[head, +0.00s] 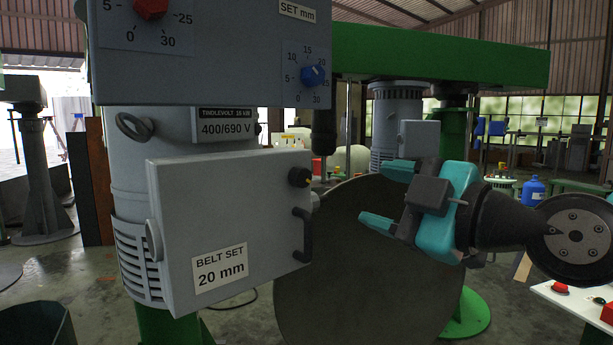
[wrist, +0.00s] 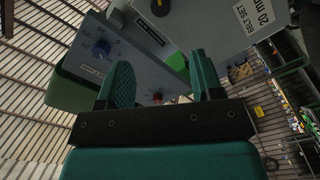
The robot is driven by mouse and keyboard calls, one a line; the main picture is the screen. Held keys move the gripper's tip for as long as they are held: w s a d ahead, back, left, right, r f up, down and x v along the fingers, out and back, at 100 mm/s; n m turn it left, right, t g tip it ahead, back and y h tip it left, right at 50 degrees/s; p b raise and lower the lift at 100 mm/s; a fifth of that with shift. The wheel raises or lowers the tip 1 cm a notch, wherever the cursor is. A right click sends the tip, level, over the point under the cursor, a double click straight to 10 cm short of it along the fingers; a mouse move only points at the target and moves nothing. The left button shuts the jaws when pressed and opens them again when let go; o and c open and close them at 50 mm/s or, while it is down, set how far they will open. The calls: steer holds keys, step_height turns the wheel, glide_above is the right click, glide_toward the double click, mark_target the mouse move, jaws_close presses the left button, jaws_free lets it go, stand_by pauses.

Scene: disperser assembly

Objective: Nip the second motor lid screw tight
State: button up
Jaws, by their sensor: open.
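The motor lid (head: 225,240) is a grey box cover labelled "BELT SET 20 mm" on the front of the grey motor. My gripper (head: 385,196) is to the right of the lid, fingers pointing left, apart from the knob. Its teal fingers are spread and empty. In the wrist view my gripper (wrist: 163,80) is also open, with the lid (wrist: 210,25) beyond it at the top. A black knob (wrist: 160,8) shows at the top edge.
A grey control box with a red knob (head: 150,8) and a blue knob (head: 313,75) overhangs the lid. A large dark disc (head: 350,280) stands behind my gripper. A white table (head: 575,303) with a red button is at the lower right.

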mark_target(304, 178)
steer(key=p+x, duration=0.7)
steer(key=x, duration=0.7)
steer(key=shift+w+a+r, duration=0.1)
steer(key=shift+a, duration=0.05)
steer(key=shift+w+a, duration=0.25)
steer(key=shift+w, duration=0.05)
steer(key=c, duration=0.9)
